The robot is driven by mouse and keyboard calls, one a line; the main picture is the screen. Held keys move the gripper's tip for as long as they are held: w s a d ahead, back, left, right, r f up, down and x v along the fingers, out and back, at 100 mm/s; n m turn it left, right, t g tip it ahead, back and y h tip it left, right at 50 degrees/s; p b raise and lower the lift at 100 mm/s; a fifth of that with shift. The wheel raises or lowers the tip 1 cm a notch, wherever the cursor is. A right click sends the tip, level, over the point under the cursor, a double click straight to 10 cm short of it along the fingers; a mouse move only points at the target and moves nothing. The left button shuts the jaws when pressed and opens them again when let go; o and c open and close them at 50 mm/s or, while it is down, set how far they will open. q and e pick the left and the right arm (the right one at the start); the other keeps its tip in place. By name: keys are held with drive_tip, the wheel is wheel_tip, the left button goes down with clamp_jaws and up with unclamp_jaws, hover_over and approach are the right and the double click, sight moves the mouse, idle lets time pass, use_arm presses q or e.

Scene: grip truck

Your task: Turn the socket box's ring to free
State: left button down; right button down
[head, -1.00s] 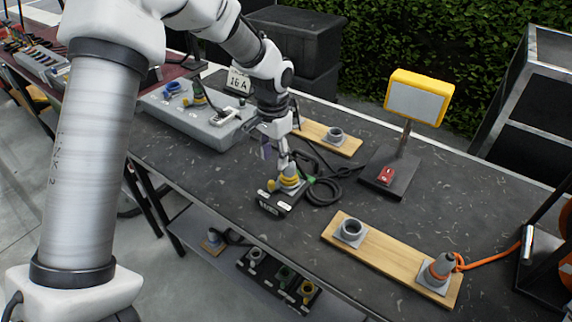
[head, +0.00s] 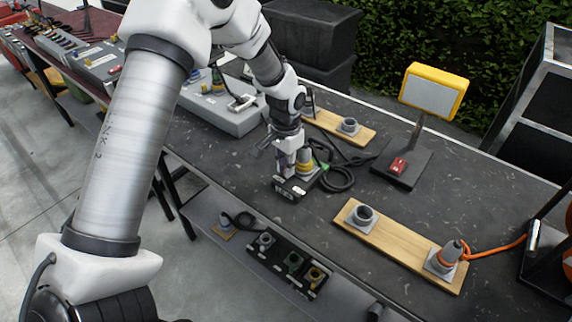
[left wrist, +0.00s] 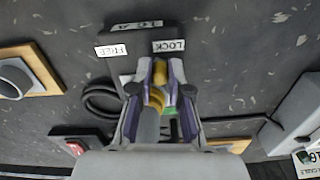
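The socket box (head: 291,187) is a small dark box on the dark bench, with a grey plug and a yellow ring (head: 306,166) on top. In the left wrist view, the yellow ring (left wrist: 157,97) sits between my fingers, with a FREE label (left wrist: 111,51) to the left and a LOCK label (left wrist: 168,46) nearer the fingertips. A yellow part shows between the tips, on the LOCK side. My left gripper (head: 291,163) is down at the ring; its fingers straddle it, but firm contact is unclear. My right gripper is out of view.
A wooden board (head: 395,247) with a socket and an orange-cabled plug lies to the right. Behind are another board (head: 340,127), a coiled black cable (head: 338,178) and a yellow-framed panel (head: 434,92) on a stand. A grey box (head: 228,116) stands left.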

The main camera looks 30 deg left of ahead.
sight(301, 183)
use_arm(q)
drive_tip(key=shift+d+n, duration=0.1)
drive_tip(key=shift+n, duration=0.2)
drive_tip(key=shift+s+d+r+n+p, duration=0.15)
drive_tip(key=shift+d+n+p, duration=0.2)
drive_tip(key=shift+n+p, duration=0.4)
drive_tip(key=d+n+p, duration=0.1)
drive_tip(key=n, duration=0.1)
drive_tip(key=shift+s+d+n, duration=0.1)
drive_tip(key=shift+n, duration=0.25)
drive_tip(key=shift+d+n+p, duration=0.6)
drive_tip(key=shift+n, duration=0.6)
drive_tip(key=shift+w+d+n+p, duration=0.15)
drive_tip(key=shift+d+n+p, duration=0.15)
drive_tip(key=shift+n, duration=0.45)
drive_tip(key=shift+w+d+n+p, duration=0.15)
drive_tip(key=shift+d+n, duration=0.2)
drive_tip(key=shift+n, duration=0.4)
drive_tip(key=c, duration=1.1)
unclamp_jaws()
drive_tip(key=shift+w+a+f, duration=0.1)
drive_tip(key=shift+f, duration=0.15)
